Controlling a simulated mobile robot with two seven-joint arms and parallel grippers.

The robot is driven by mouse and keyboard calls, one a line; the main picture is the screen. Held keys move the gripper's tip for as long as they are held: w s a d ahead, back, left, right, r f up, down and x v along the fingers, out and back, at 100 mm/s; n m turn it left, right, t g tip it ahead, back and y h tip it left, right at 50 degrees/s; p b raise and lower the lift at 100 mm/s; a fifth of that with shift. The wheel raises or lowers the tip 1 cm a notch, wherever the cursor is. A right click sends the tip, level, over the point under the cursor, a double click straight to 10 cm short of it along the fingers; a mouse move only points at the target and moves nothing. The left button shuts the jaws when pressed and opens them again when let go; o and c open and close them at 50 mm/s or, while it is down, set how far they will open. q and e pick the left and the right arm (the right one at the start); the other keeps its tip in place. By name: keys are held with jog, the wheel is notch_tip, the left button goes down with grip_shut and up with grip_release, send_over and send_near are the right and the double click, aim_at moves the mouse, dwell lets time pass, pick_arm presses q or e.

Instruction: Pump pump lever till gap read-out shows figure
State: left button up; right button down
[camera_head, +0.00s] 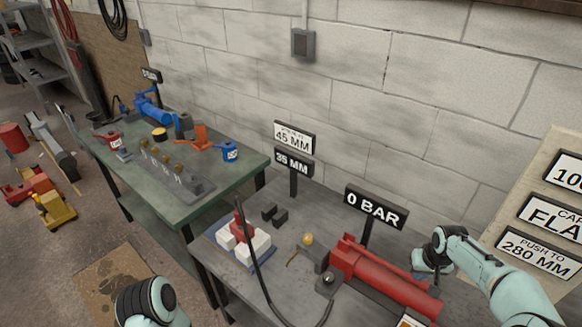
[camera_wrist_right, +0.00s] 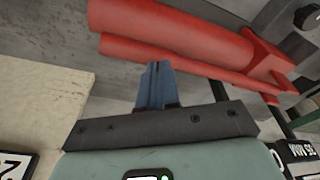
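The red pump (camera_head: 385,280) lies on the near grey bench; its long body and bar run side by side. In the right wrist view the thinner red bar (camera_wrist_right: 200,66), apparently the pump lever, runs below the thicker red cylinder (camera_wrist_right: 180,22). The gap read-out (camera_head: 293,161) shows 35 MM, under a white sign (camera_head: 294,138) reading 45 MM. My right gripper (camera_head: 432,264) is beside the pump, on its wall side. In the wrist view its blue fingers (camera_wrist_right: 156,72) are together and seem empty, tips close to the bar; contact is unclear. My left gripper is out of view.
A pressure sign (camera_head: 375,207) reads 0 BAR behind the pump. A red tool (camera_head: 240,228) stands among white blocks (camera_head: 256,246), with a black hose (camera_head: 262,282) crossing the bench. A board of signs (camera_head: 545,215) stands right. A green bench (camera_head: 200,205) lies beyond.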

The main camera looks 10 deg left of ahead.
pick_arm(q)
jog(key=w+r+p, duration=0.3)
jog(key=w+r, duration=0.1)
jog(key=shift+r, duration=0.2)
pick_arm(e)
notch_tip(320, 180, up, 8)
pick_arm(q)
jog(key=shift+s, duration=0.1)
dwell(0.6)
